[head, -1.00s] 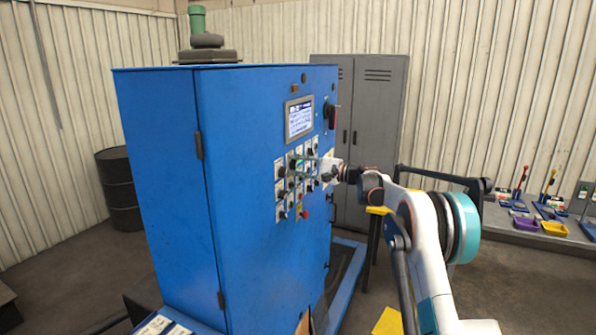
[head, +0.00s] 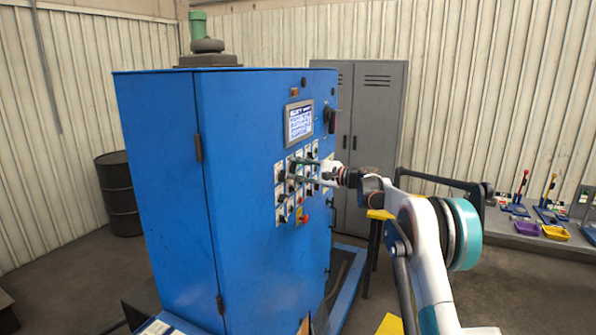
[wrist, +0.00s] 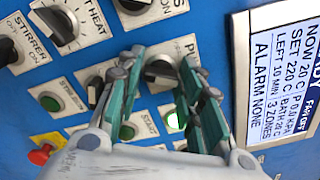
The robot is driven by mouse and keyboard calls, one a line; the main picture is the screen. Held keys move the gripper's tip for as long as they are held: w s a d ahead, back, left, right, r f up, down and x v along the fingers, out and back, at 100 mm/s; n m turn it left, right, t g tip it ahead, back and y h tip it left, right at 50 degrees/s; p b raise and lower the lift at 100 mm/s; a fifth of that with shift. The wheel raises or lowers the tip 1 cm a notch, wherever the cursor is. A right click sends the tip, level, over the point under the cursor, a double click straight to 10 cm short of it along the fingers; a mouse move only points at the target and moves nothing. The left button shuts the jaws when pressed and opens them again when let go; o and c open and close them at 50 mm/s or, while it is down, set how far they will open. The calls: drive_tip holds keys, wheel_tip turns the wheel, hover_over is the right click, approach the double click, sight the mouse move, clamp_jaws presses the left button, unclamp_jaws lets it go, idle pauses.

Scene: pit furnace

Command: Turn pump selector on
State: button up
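The pump selector (wrist: 160,72) is a dark round knob under a white label, partly hidden, of which "PU" can be read. In the wrist view it sits between the tips of my gripper (wrist: 163,62). One green finger is on each side, with what looks like a small gap to the knob; contact cannot be told. In the head view my gripper (head: 303,171) reaches the panel from the right with its fingers apart. The knob's pointer direction is unclear.
A lit green button (wrist: 175,121) lies between the fingers, and a START button (wrist: 127,131) is near the left finger. The stirrer knob (wrist: 8,52), heat knob (wrist: 55,25) and red button (wrist: 41,154) are close. The display (wrist: 280,80) reads "ALARM NONE". The blue cabinet (head: 255,200) carries the panel.

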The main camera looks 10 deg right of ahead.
drive_tip(key=shift+o, duration=1)
drive_tip(key=v, duration=1.2)
